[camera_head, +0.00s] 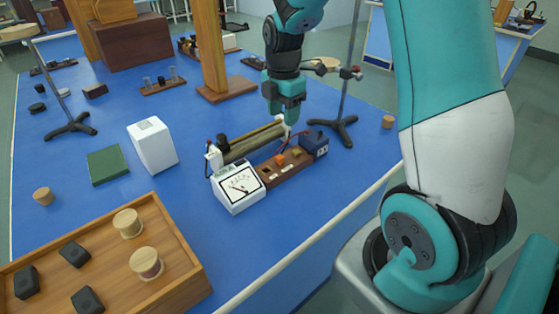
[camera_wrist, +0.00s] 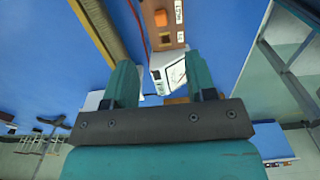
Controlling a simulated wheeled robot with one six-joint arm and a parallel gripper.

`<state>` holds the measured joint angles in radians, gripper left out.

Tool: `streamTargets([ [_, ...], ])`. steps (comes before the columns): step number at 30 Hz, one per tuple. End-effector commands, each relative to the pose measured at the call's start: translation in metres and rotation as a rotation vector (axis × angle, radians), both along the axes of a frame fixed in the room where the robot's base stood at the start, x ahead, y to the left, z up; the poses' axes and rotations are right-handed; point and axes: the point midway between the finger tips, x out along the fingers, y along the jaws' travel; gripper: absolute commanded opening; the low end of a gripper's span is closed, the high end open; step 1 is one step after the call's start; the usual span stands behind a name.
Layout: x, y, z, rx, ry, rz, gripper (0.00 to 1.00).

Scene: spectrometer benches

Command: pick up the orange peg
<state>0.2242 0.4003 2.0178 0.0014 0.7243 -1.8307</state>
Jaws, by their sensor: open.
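The orange peg (camera_head: 280,159) stands on a brown wooden block (camera_head: 290,168) between the white meter and a dark blue box. It also shows at the top of the wrist view (camera_wrist: 161,18), ahead of my fingers. My gripper (camera_head: 283,117) is open, with its fingers pointing down, behind the peg near the far end of the long rheostat (camera_head: 252,141). In the wrist view my two fingers (camera_wrist: 161,82) stand apart with no object held between them. The peg's lower part is hard to make out.
The white meter (camera_head: 238,189) is left of the peg and the dark blue box (camera_head: 314,146) right. A retort stand (camera_head: 333,126) rises close to my gripper. A wooden post (camera_head: 211,50) stands behind. A wooden tray (camera_head: 180,240) is front left. Blue table (camera_head: 262,240) is bare in front.

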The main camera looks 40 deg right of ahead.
Motion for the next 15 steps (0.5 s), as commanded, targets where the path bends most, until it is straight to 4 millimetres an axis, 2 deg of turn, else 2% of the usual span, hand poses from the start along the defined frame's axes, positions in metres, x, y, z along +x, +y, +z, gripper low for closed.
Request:
streamTargets([
  [3,-0.001,0.001,-0.029,0.002,0.006,0.001,0.51],
  [7,-0.001,0.002,-0.055,0.002,0.005,0.0,0.51],
  [10,-0.001,0.002,-0.069,0.002,0.003,0.0,0.51],
  [15,0.0,0.003,-0.079,0.001,0.0,0.0,0.51],
])
